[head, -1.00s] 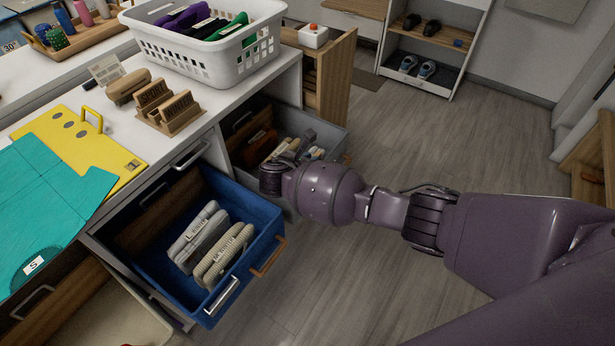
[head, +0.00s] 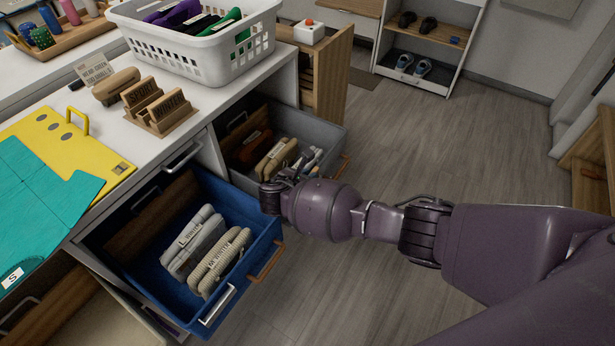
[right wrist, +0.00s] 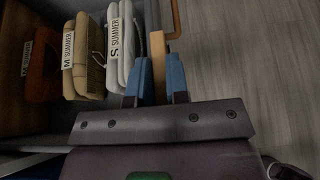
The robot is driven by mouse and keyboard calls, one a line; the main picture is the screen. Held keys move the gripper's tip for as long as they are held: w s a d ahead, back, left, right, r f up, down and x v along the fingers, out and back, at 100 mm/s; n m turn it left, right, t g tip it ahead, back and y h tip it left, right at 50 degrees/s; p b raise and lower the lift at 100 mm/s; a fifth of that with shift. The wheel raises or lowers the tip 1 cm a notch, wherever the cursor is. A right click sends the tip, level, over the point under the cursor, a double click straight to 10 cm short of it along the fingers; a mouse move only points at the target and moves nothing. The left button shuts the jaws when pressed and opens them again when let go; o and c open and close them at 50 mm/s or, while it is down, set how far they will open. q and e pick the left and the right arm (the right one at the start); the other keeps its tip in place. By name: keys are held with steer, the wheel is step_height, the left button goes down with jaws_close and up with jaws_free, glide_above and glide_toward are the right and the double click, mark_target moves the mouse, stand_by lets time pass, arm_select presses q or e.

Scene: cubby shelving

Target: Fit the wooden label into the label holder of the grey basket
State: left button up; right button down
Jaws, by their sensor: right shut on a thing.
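The grey basket (head: 328,133) is a pulled-out drawer holding several labelled soft bundles. Its front also shows in the right wrist view (right wrist: 152,16), with its wooden handle (right wrist: 176,18). My right gripper (head: 270,190) is near the basket's near front corner. In the right wrist view its two blue fingers (right wrist: 161,80) are shut on the wooden label (right wrist: 158,62), seen edge-on as a narrow strip of wood beside the basket's front. Whether they touch I cannot tell. The basket's label holder is not clearly visible. My left gripper is not in view.
A blue basket (head: 266,231) with grey and beige bundles stands open beside the grey one. On the counter are a wooden rack with lettered labels (head: 165,120), a white laundry basket (head: 205,72) and a yellow folding board (head: 60,150). The floor at right is clear.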

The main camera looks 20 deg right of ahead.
steer(key=c, duration=1.1)
jaws_free()
